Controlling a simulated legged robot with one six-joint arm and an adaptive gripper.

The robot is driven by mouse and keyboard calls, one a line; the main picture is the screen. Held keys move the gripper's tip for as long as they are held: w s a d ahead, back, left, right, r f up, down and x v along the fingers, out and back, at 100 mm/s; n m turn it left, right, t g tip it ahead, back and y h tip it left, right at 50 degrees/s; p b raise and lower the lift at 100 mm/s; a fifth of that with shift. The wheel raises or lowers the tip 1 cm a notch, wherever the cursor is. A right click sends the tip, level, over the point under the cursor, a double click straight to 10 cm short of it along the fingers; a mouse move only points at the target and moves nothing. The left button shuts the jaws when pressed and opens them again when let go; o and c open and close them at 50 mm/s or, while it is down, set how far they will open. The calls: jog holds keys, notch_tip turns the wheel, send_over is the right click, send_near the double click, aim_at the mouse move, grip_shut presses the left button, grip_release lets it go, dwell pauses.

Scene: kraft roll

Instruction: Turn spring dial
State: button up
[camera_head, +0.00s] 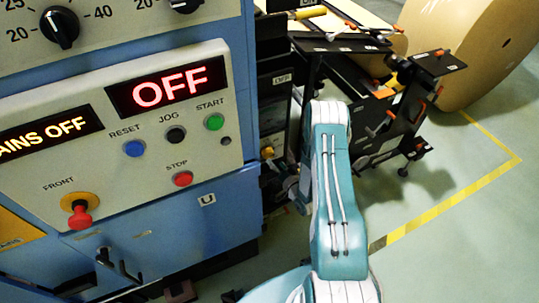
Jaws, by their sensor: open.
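A black dial (60,28) with a white pointer line sits at the top left of the blue machine's panel. Numbers 20 and 40 are printed around it. No label naming either dial as the spring dial shows. My teal and white arm rises from the bottom, right of the machine, apart from both dials in the picture. My gripper is not visible.
A dark stand (400,95) and a large kraft roll (465,45) are at the right. Green floor (465,245) with yellow tape is clear at lower right.

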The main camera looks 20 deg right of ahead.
aim_at(270, 156)
jog(key=shift+w+a, duration=0.2)
jog(key=shift+w, duration=0.9)
jog(key=shift+w+a, duration=0.15)
jog(key=shift+w, duration=0.9)
jog(key=c, duration=1.1)
